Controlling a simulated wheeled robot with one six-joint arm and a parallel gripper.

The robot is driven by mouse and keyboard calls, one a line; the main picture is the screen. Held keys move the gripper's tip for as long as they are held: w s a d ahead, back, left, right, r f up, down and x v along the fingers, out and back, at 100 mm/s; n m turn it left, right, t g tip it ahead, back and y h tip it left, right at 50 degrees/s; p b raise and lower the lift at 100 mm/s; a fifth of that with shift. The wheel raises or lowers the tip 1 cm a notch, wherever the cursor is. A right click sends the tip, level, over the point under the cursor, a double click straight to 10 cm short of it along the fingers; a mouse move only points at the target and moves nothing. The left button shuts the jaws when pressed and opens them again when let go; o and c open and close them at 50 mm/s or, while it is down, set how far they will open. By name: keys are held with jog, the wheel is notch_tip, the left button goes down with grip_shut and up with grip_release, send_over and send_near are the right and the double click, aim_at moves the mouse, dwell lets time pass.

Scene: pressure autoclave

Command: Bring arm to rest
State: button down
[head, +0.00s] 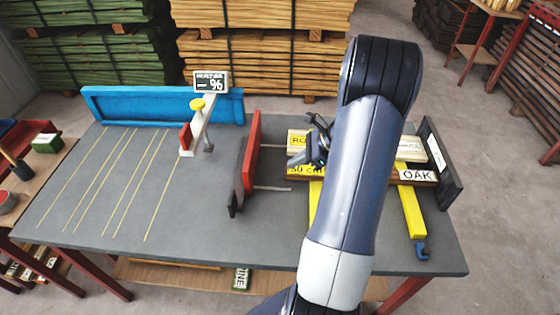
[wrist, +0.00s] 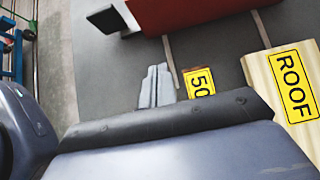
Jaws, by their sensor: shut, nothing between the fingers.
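My gripper (head: 303,158) is at the right half of the grey table, left of my raised arm, near the left end of the labelled boards. In the wrist view my gripper's two grey fingers (wrist: 157,86) lie side by side, shut and empty. A pale board with a yellow ROOF label (wrist: 288,85) lies to their right. A brown board with a yellow 50 label (wrist: 199,82) is just beside the fingertips; contact cannot be told. My arm hides part of the boards in the head view.
A red upright plate (head: 252,145) stands left of the boards, and a dark end plate (head: 440,165) stands right. Yellow supports (head: 413,213) lie under them. A moisture sign (head: 211,82) on a stand and a blue panel (head: 150,106) are at the back. The table's left part is clear.

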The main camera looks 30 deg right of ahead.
jog(key=shift+s+d+r, duration=0.1)
jog(key=shift+d, duration=0.05)
jog(key=p, duration=0.2)
send_near(252, 180)
notch_tip(252, 180, down, 3)
jog(key=shift+s+f, duration=0.1)
jog(key=shift+s, duration=0.1)
jog(key=w+a, duration=0.2)
jog(key=a, duration=0.1)
jog(key=shift+f, duration=0.2)
jog(key=shift+w+a, duration=0.25)
jog(key=shift+a, duration=0.05)
